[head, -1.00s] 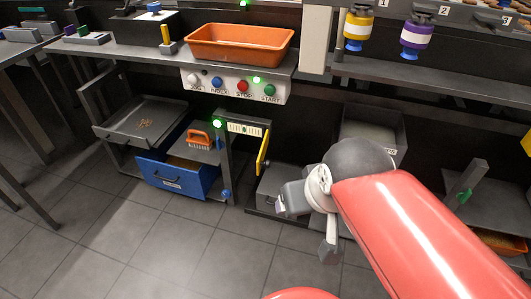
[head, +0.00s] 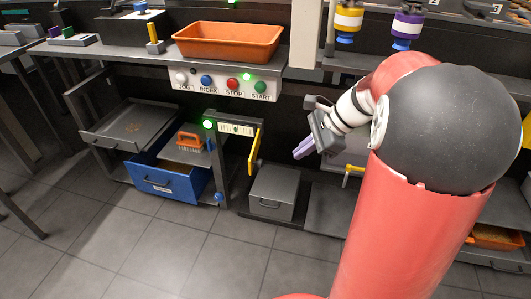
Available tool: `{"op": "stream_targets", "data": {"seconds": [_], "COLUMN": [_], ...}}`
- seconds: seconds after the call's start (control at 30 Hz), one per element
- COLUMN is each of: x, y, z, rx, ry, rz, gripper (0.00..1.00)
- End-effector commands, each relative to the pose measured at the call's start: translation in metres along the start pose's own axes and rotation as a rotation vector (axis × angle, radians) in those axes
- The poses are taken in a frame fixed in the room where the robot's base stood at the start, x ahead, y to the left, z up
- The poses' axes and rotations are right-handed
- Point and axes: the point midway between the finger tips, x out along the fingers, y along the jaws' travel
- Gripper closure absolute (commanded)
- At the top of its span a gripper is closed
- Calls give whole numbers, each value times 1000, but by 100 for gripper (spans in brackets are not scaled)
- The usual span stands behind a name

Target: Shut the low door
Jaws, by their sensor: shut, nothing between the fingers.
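A narrow yellow panel (head: 255,148), seen nearly edge-on, stands out from the right side of the low opening under the counter. It looks like the low door, standing open, with a dark opening beside it. My gripper (head: 302,151), with pale purple fingers, is to the right of the yellow panel and apart from it. Its fingers point down and left, are shut and hold nothing. My red arm with its dark grey joint fills the right and hides part of the shelves.
A blue drawer (head: 169,181) stands pulled out at the lower left. A grey box (head: 273,193) with a handle sits low beside the opening. A yellow handle (head: 351,172) shows below my gripper. An orange tray (head: 228,41) is on the counter above the button panel (head: 222,83). The floor in front is clear.

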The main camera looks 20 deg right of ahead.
Motion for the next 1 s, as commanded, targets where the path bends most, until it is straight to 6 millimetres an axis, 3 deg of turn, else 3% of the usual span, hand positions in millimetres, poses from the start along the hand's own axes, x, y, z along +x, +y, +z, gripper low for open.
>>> {"op": "stream_targets", "data": {"seconds": [0.03, 0.1, 0.3, 0.47, 0.9, 1.0], "x": [6, 9, 14, 27, 116, 124], "y": [-11, -23, -38, -40, -46, -52], "z": [-20, -38, -62, -60, -48, -34], "rx": [106, 226, 387, 394, 392, 387], "ry": [-37, -83, -148, -152, -150, -149], "rz": [-11, -28, -51, -51, -48, -50], "gripper": [100, 100, 100, 100, 100, 100]}}
